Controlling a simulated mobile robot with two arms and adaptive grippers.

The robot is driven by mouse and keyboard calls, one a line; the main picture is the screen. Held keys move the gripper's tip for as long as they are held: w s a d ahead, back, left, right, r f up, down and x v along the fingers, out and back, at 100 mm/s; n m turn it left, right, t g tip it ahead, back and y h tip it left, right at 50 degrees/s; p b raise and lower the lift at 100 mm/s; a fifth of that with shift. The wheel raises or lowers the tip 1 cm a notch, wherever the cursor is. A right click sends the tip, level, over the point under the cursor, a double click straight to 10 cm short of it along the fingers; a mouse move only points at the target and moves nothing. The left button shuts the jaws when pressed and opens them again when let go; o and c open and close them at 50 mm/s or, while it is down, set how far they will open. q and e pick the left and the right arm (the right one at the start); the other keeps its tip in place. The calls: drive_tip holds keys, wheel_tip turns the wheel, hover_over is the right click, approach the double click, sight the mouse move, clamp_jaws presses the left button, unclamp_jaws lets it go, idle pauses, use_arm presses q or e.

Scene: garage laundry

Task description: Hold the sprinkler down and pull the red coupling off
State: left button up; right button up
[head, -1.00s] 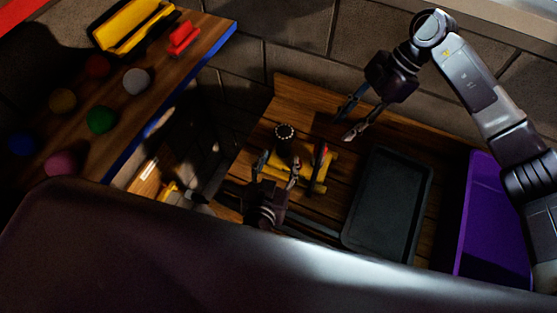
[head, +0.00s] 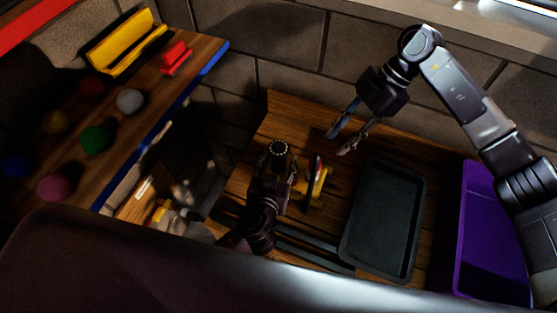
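My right gripper (head: 343,141) is open and empty, above the bench behind and right of the coupling.
A black tray (head: 421,205) lies right of the sprinkler, with a purple bin (head: 465,215) beyond it. A block wall (head: 290,40) closes the back. At left, a blue-edged shelf (head: 140,118) holds several coloured balls and a yellow holder (head: 125,45).

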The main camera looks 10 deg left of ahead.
use_arm(q)
clamp_jaws()
use_arm(e)
drive_tip(key=o, duration=0.3)
drive_tip(key=shift+o, duration=0.2)
drive_tip(key=s+a+f+t+y, duration=0.1)
drive_tip(key=s+a+y, duration=0.25)
drive_tip(key=a, duration=0.45)
drive_tip(key=s+a+f+t+y, duration=0.1)
drive_tip(key=s+a+y, duration=0.2)
drive_tip(key=a+y, duration=0.35)
drive_tip(key=m+t+h, duration=0.9)
drive_tip(key=m+t, duration=0.7)
drive_tip(key=m, duration=0.5)
approach(316, 169)
drive_tip(key=shift+h, duration=0.3)
drive_tip(key=shift+x, duration=5.85)
